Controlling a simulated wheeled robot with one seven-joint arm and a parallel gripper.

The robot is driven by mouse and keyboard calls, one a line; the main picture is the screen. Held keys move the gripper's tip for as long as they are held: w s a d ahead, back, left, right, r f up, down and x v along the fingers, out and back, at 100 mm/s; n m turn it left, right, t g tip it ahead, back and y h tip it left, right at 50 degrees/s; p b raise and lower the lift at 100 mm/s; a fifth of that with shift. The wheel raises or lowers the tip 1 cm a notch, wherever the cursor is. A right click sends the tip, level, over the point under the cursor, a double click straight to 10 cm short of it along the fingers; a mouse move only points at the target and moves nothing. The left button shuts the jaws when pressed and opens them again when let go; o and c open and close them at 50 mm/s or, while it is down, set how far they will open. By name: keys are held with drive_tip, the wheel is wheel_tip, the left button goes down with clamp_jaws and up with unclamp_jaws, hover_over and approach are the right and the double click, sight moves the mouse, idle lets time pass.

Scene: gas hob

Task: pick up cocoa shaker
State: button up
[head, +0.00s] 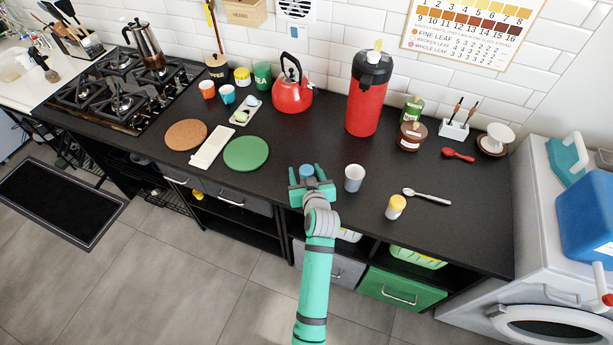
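My gripper (307,177) is over the front part of the black counter, its green fingers spread apart. A small blue-topped item (307,171) shows between or just beyond the fingers; its lower part is hidden by the gripper, and I see no clear contact. A small white shaker-like jar with a yellow top (396,207) stands upright near the front edge, right of my gripper. Another yellow-and-white container (242,77) stands at the back left. No label reads as cocoa, so I cannot tell which of these is the cocoa shaker.
A grey cup (354,178) stands close right of my gripper, with a spoon (427,197) farther right. A red airpot (369,95) and red kettle (292,92) stand behind. A green disc (246,154) lies left. The counter (325,138) is clear between kettle and gripper.

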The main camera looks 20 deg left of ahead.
drive_tip(key=shift+w+a+f, duration=0.25)
drive_tip(key=shift+w, duration=0.2)
drive_tip(key=c, duration=1.2)
drive_tip(key=shift+o, duration=0.2)
drive_tip(key=shift+r, duration=0.15)
